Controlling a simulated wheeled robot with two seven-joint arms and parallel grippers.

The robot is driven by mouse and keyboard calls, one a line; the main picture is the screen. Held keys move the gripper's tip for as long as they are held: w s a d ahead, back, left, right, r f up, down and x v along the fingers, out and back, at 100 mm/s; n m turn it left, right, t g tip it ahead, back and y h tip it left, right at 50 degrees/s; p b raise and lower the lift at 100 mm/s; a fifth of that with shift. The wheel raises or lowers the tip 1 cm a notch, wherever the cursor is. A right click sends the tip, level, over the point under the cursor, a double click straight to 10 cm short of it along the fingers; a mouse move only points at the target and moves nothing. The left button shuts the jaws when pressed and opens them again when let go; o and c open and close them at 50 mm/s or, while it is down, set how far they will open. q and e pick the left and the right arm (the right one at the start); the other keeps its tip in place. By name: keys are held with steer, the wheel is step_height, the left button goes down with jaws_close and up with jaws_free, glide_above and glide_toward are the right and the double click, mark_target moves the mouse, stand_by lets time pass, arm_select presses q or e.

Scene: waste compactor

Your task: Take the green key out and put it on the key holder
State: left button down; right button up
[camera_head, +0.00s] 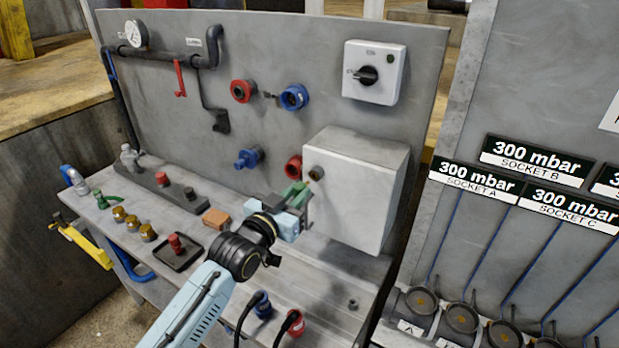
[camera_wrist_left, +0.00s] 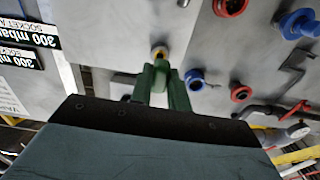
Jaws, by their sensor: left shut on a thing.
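My left gripper (camera_head: 299,200) comes in from the lower left in the head view and is beside the left face of a light grey box (camera_head: 362,195). It is shut on the green key (camera_head: 293,189), which lies between its fingers. A round brass lock (camera_head: 316,173) sits on the upper left of the box. In the left wrist view the green key (camera_wrist_left: 161,74) points up at the brass lock (camera_wrist_left: 158,52). I cannot tell whether the key's tip is inside the lock or just in front of it. I cannot pick out the key holder with certainty.
The back panel carries red and blue sockets (camera_head: 293,98), a rotary switch box (camera_head: 375,73) and black pipes with a gauge (camera_head: 137,34). On the bench are brass knobs (camera_head: 133,223), a brown block (camera_head: 216,219) and a black tray (camera_head: 178,252). Red and blue plugs stand near the front.

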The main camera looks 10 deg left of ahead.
arm_select(q)
steer(key=shift+p+v, duration=0.6)
steer(key=shift+v, duration=0.45)
stand_by(0.9)
